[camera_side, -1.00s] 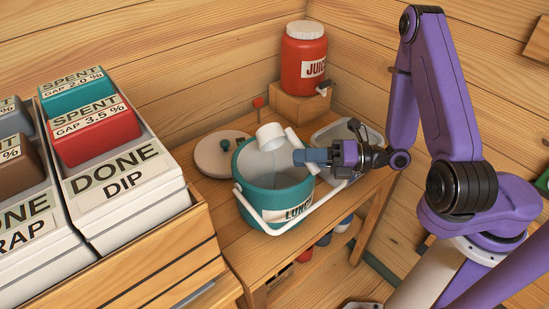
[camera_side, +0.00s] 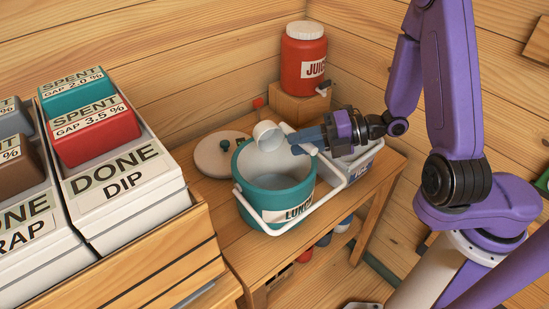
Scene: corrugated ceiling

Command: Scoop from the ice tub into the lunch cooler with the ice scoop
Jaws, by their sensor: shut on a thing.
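The teal lunch cooler (camera_side: 259,207) stands open on the wooden table, its white handle lowered at the front. Its white inner wall shows, but its floor is only partly visible. My gripper (camera_side: 309,142) is shut on the scoop's handle, to the right of the scoop's cup. The white ice tub (camera_side: 363,168) stands right of the cooler, partly hidden by my gripper. I cannot make out ice in the scoop.
A red juice jug (camera_side: 303,60) stands on a wooden block (camera_side: 300,103) at the back. A round lid (camera_side: 212,158) with a teal knob lies behind the cooler at left. Labelled bins (camera_side: 120,180) in a wooden crate fill the left side.

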